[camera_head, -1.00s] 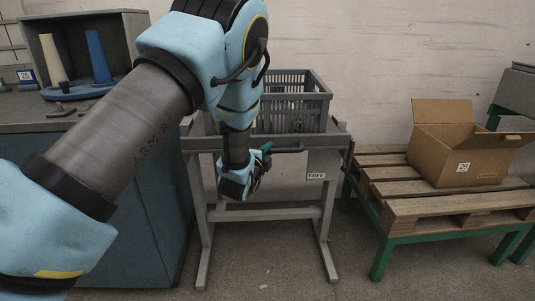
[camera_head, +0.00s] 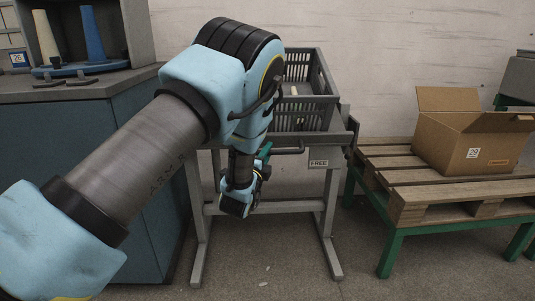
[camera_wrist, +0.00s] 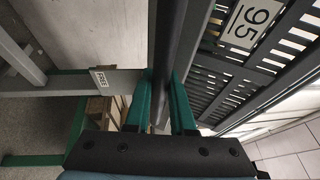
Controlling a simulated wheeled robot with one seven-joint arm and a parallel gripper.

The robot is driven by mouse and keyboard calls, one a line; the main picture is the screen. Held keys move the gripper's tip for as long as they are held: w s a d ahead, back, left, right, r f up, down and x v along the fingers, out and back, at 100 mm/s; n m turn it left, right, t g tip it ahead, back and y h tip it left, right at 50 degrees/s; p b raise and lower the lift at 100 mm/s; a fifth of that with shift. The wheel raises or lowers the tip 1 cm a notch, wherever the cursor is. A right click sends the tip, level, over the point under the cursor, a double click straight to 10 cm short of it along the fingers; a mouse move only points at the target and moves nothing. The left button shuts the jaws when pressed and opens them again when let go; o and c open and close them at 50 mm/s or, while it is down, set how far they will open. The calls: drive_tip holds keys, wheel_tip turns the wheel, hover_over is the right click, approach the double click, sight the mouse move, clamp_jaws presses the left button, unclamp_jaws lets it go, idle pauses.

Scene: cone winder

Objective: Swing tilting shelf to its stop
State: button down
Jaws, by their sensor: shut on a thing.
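The tilting shelf (camera_head: 338,138) is a grey frame on a grey stand (camera_head: 328,232), with a front handle bar (camera_head: 290,151) and a "FREE" label below. It looks tipped toward me, with a grey slatted crate (camera_head: 318,113) on it. My gripper (camera_head: 264,154) is at the left part of the handle. In the wrist view its green fingers (camera_wrist: 162,108) are shut around the dark handle bar (camera_wrist: 168,45). The crate's slatted side, with a "95" label (camera_wrist: 250,22), shows beside the bar. My arm hides the shelf's left part.
A blue-grey cabinet (camera_head: 150,190) with cones (camera_head: 93,36) on top stands at the left. At the right, a wooden pallet (camera_head: 430,208) on a green frame holds an open cardboard box (camera_head: 445,145). Floor shows under the stand.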

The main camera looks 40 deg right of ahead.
drive_tip(key=shift+f, duration=0.3)
drive_tip(key=c, duration=1.1)
unclamp_jaws()
drive_tip(key=shift+c, duration=0.2)
drive_tip(key=o, duration=0.4)
drive_tip(key=shift+r, duration=0.1)
drive_tip(key=shift+a, duration=0.1)
drive_tip(key=v, duration=1)
drive_tip(key=shift+s+a+p, duration=0.15)
drive_tip(key=shift+a+p, duration=0.15)
drive_tip(key=shift+p, duration=0.05)
